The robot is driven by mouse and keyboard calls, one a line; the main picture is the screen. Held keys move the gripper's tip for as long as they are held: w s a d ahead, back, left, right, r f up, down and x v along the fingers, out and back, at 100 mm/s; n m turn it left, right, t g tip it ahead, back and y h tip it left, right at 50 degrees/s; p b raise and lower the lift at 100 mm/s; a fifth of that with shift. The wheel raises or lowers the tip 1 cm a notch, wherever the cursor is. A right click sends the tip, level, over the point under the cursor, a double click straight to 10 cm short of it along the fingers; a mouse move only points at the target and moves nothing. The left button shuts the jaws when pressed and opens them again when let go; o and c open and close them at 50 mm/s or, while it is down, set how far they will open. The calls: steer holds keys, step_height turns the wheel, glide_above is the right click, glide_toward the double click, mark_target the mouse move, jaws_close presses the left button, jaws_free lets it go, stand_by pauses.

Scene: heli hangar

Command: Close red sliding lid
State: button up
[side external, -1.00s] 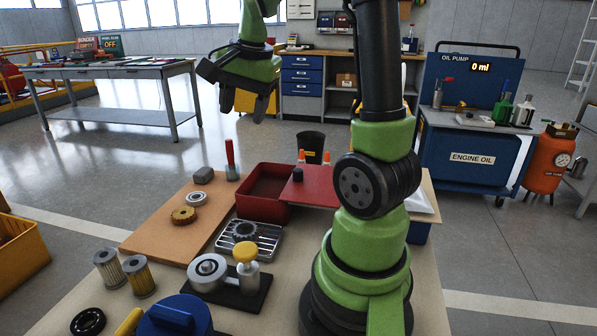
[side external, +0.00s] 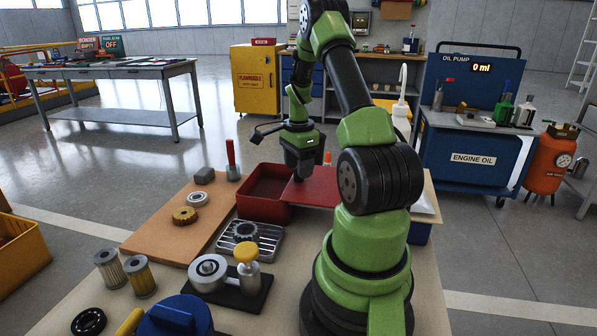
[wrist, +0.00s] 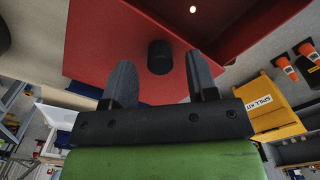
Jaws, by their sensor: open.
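The red box (side external: 262,208) stands on the table with part of its inside showing at the left. The red sliding lid (side external: 318,196) lies to the right of this opening and extends past the box. In the wrist view the lid (wrist: 105,45) fills the upper middle, with its black knob (wrist: 160,57) standing up from it. My gripper (side external: 300,172) is over the lid in the side view and hides the knob there. In the wrist view my gripper (wrist: 162,82) is open, its fingers on either side of the knob. I cannot tell whether they touch it.
An orange board (side external: 165,237) with a bearing and a brown gear lies to the left. A red-handled tool (side external: 232,160) stands behind it. A white bottle (side external: 402,100) rises behind the lid.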

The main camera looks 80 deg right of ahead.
steer(key=shift+f, duration=1)
steer(key=shift+c, duration=0.5)
jaws_close()
steer(key=w, duration=1.2)
steer(key=shift+w, duration=0.1)
steer(key=shift+o, duration=0.5)
jaws_free()
step_height(320, 180, up, 10)
